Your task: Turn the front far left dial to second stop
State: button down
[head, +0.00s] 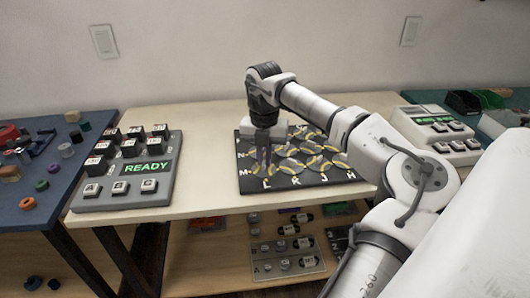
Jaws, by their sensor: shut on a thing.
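A dark board (247,186) with several round, yellow-ringed dials lies on the light wooden table, with white letters along its left and front edges. My gripper (265,168) points down over the board's front left corner. It is shut on the front far left dial (258,172), whose yellow ring shows partly around the fingers. The fingers hide most of that dial, and its setting is too small to read. The other dials, such as one in the front row (293,179), stand free to the right.
A grey panel (160,192) with black keys and a green READY display stands on the left. A similar white panel (437,132) stands at the back right. The tabletop (208,165) between the left panel and the dial board is clear. A lower shelf (205,265) holds another panel.

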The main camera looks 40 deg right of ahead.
jog(key=n+p, duration=0.1)
jog(key=n, duration=0.2)
jog(key=n+p, duration=0.1)
jog(key=n, duration=0.2)
jog(key=shift+w+a+r+n, duration=0.1)
jog(key=shift+a+n, duration=0.05)
jog(key=shift+n, duration=0.15)
jog(key=n, duration=0.3)
jog(key=n+p, duration=0.1)
jog(key=n, duration=0.1)
jog(key=shift+a+n, duration=0.2)
jog(key=shift+n, duration=0.2)
jog(key=c, duration=1.5)
grip_release()
jog(key=shift+c, duration=0.2)
notch_tip(320, 180, up, 14)
jog(key=shift+f, duration=0.2)
